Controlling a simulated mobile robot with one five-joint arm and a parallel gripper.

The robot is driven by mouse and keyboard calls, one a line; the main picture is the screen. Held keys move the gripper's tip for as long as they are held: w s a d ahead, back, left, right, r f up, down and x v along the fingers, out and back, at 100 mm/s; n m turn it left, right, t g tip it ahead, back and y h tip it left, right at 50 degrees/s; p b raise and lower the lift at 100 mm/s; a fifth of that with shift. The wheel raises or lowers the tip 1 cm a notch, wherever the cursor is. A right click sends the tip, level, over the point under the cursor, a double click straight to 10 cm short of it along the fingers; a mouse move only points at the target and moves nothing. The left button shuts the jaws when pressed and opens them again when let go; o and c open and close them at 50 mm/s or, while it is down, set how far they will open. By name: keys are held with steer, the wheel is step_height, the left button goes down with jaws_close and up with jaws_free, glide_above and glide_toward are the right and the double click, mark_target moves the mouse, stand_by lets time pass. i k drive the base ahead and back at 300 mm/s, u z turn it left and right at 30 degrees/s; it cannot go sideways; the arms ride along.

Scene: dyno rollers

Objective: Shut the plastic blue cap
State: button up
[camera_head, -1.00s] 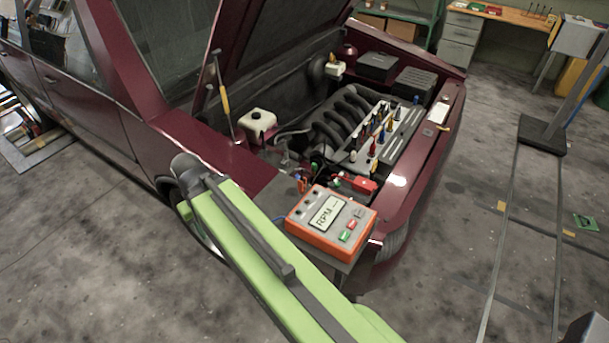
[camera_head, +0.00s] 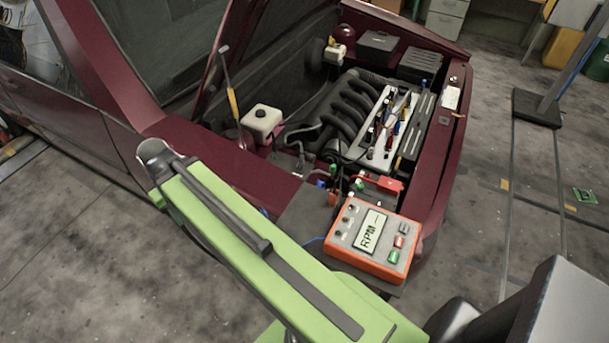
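I cannot make out a plastic blue cap for certain. A white reservoir (camera_head: 262,122) with a dark cap stands at the bay's left side. A second, smaller white reservoir (camera_head: 336,52) with a yellowish top is farther back. My green arm crosses the lower middle of the view. My gripper cannot be made out in this view.
The dark red car (camera_head: 90,130) has its hood propped up. An orange RPM meter (camera_head: 372,240) sits on a dark shelf at the bay's front corner, beside red clamps (camera_head: 380,184). A stand (camera_head: 538,108) with floor rails is at right.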

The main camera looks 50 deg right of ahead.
mark_target(320, 184)
steer(key=z, duration=4.75)
steer(key=i, duration=0.05)
steer(key=u, duration=3.25)
